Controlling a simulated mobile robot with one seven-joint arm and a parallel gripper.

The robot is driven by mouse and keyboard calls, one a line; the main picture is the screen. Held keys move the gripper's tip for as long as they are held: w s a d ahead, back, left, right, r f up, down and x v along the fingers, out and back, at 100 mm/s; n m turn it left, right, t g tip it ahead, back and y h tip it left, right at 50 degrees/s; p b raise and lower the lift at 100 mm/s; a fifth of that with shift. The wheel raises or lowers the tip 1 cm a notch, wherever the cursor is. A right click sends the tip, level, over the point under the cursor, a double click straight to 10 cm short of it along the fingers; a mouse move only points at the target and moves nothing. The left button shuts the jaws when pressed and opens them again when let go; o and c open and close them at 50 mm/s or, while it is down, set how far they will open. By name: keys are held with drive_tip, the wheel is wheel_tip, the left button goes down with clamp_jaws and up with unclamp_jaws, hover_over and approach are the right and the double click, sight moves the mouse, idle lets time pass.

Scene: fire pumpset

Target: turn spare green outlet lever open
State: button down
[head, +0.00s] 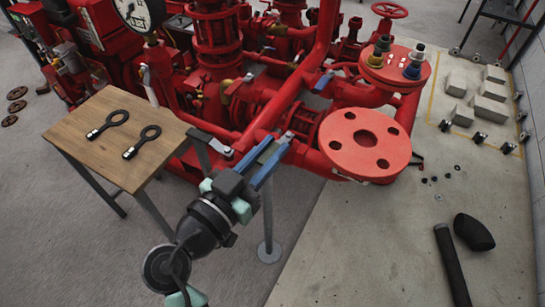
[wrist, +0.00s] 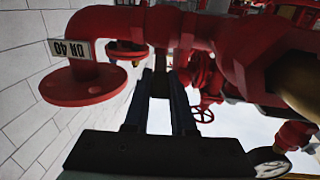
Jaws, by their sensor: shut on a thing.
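The green outlet lever (head: 268,153) shows as a narrow grey-green strip between my two blue fingers, in front of the red pump pipework. My gripper (head: 277,152) is shut on it, its fingers reaching up and right along it. The pale metal end of the lever's mount (head: 288,137) shows just past the fingertips. In the wrist view my gripper (wrist: 168,78) shows as two long dark fingers with a narrow gap between them. The lever cannot be made out clearly there.
A wooden table (head: 85,118) with two black ring-ended tools stands left of my arm. A red flange (head: 365,143) is close on the right. A blue lever (head: 323,82) is farther back. Floor at lower right holds black parts.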

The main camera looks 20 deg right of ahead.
drive_tip(key=shift+w+a+m+g+h+b, duration=0.2)
drive_tip(key=shift+m+g+h+b, duration=0.15)
drive_tip(key=shift+m+g+b, duration=0.25)
drive_tip(key=shift+w+a+m+g+h+b, duration=0.1)
drive_tip(key=shift+w+m+g+h+b, duration=0.2)
drive_tip(key=shift+g, duration=0.4)
drive_tip(key=shift+s+d, duration=0.1)
drive_tip(key=c, duration=0.7)
unclamp_jaws()
drive_tip(key=shift+c, duration=0.2)
drive_tip(key=v, duration=1.3)
drive_tip(key=shift+p, duration=0.45)
drive_tip(key=shift+f, duration=0.1)
